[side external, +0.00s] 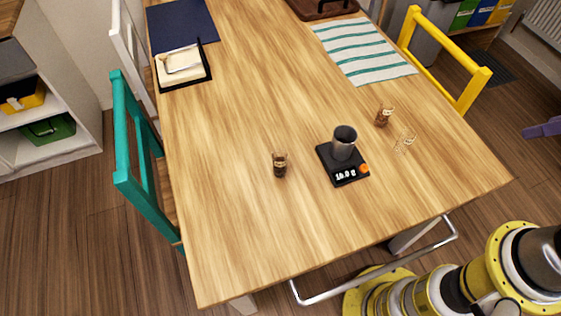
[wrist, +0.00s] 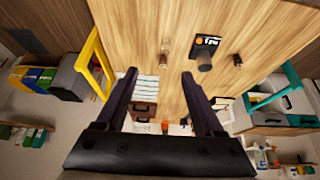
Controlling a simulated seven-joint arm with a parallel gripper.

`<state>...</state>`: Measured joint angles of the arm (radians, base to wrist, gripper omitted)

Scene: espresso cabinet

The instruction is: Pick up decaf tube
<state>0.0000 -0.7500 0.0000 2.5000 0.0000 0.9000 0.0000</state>
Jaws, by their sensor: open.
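Small tubes stand on the wooden table (side external: 230,230). One tube with dark contents (side external: 279,164) is left of the scale; it also shows in the wrist view (wrist: 238,61). Another tube with brown contents (side external: 383,116) is right of the scale, with a clear, empty-looking tube (side external: 405,144) near it. I cannot read any label, so I cannot tell which is the decaf tube. My gripper (wrist: 158,75) is open and empty, its two dark fingers wide apart, clear of the tubes. It is out of the side external view.
A black scale (side external: 345,174) with a lit display carries a dark metal cup (side external: 344,139) between the tubes. A striped cloth (side external: 363,50), a tray with a white item (side external: 183,65) and a blue mat (side external: 182,21) lie farther back. Teal and yellow chairs flank the table. The front left tabletop is clear.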

